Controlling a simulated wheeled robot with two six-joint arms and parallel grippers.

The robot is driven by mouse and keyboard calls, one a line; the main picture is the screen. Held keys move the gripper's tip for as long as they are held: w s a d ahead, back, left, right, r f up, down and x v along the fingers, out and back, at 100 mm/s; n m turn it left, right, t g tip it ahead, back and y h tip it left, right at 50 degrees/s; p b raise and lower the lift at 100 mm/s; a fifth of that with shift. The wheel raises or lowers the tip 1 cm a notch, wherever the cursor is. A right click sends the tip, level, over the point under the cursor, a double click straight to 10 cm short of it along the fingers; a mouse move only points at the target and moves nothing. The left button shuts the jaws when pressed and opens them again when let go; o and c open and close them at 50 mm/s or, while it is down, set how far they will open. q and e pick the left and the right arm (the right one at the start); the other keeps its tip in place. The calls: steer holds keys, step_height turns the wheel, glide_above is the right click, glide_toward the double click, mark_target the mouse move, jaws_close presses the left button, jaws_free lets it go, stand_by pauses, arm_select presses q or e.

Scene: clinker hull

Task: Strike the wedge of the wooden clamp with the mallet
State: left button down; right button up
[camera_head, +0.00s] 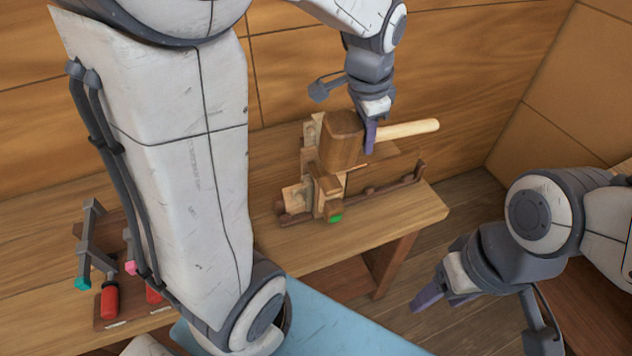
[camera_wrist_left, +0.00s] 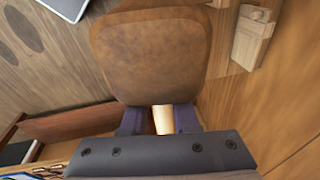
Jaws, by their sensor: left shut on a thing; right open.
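My left gripper (camera_head: 370,136) is shut on the handle of the mallet (camera_head: 342,140), close to its head. The pale handle (camera_head: 408,129) sticks out to the right. In the left wrist view the brown mallet head (camera_wrist_left: 152,50) fills the upper middle, with the purple fingers on the handle below it. The wooden clamp (camera_head: 325,188) stands on the bench below the mallet head, with a green-marked piece (camera_head: 336,217) at its front. The mallet hides part of the clamp, and I cannot tell which piece is the wedge. My right gripper (camera_head: 428,299) is open and empty, off the bench at lower right.
The wooden bench (camera_head: 400,215) has free room right of the clamp. A dark rail with pegs (camera_head: 385,187) lies behind it. At left are metal clamps with red handles (camera_head: 109,299) on a board. A blue surface (camera_head: 340,325) is in front. A plank wall (camera_head: 470,50) stands close behind.

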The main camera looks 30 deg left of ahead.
arm_select(q)
steer(key=shift+w+r, duration=0.2)
step_height(320, 180, up, 6)
steer(key=p, duration=0.5)
steer(key=shift+s+f+p, duration=0.1)
steer(key=shift+p, duration=0.25)
steer(key=shift+f, duration=0.1)
steer(key=shift+f, duration=0.1)
